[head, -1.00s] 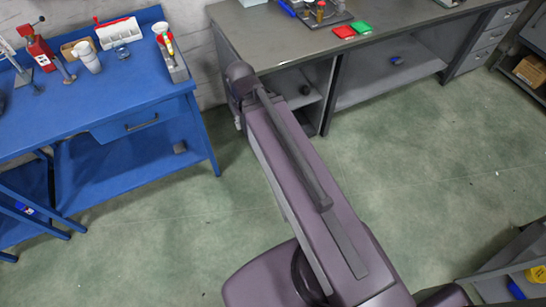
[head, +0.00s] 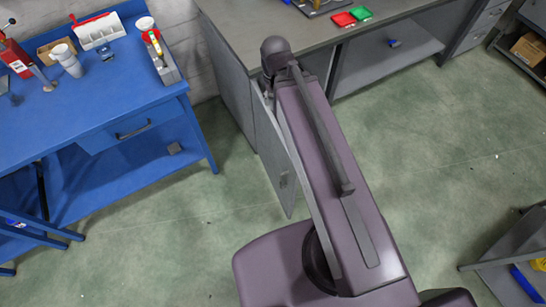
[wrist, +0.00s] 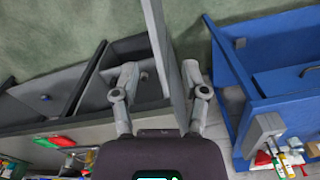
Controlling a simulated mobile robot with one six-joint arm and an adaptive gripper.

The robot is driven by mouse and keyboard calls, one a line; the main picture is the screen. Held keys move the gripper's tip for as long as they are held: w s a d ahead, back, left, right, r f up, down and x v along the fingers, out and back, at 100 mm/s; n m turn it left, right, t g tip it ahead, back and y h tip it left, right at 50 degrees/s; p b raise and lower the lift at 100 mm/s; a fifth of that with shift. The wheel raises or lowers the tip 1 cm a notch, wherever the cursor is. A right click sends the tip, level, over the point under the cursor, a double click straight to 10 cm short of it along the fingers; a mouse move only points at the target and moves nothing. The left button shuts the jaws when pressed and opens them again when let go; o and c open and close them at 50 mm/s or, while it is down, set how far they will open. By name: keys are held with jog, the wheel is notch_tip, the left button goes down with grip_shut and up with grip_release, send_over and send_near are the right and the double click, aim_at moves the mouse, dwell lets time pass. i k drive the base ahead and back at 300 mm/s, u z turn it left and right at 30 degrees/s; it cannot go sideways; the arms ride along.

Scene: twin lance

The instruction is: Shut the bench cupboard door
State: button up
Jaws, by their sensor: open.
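In the wrist view the door (wrist: 158,25) is seen nearly edge-on and runs down between the two fingers. My gripper (wrist: 160,72) is open, with one finger on each side of the door; I cannot tell whether either touches it. My arm hides the gripper's fingers and the cupboard opening in the head view.
A blue workbench (head: 95,110) with a drawer and tools stands close on the left. Red and green trays (head: 345,19) lie on the grey bench top. A grey shelf unit (head: 500,262) is at lower right. Green floor is clear between them.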

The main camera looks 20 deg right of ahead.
aim_at(272, 149)
jog(key=z, duration=0.25)
jog(key=k, duration=0.95)
jog(key=u, duration=0.1)
